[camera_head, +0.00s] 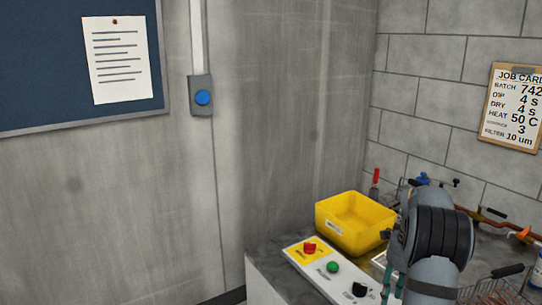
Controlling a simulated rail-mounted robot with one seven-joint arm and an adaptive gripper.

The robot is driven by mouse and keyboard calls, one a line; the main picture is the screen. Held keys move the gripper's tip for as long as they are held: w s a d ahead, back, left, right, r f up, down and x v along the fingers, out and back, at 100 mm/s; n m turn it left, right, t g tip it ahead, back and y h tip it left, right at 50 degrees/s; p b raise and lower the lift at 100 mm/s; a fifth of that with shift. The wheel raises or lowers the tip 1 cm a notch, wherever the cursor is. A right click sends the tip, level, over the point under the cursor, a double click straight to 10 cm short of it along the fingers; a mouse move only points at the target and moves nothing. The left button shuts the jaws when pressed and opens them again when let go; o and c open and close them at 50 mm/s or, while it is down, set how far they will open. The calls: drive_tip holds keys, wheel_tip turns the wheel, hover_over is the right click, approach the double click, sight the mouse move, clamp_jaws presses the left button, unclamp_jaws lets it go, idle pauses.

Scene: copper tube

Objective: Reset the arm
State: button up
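My grey arm (437,240) with black ribbed bands rises from the bottom edge at the lower right and bends near the yellow bin. Two narrow teal pieces (393,284) show just left of it, over the right end of the control panel; they look like my gripper's fingers, but they are small and partly cut off. I see nothing clearly held between them. The rest of my gripper is hidden behind the arm or too small to make out.
A yellow bin (337,232) stands on the grey bench. In front is a panel (315,272) with a red knob (310,248), a green button (333,267) and a black knob (359,289). A wire basket (490,293) and copper tubing (493,225) lie right. A job card (513,107) hangs behind.

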wheel_tip(320, 180, down, 5)
idle(0.5)
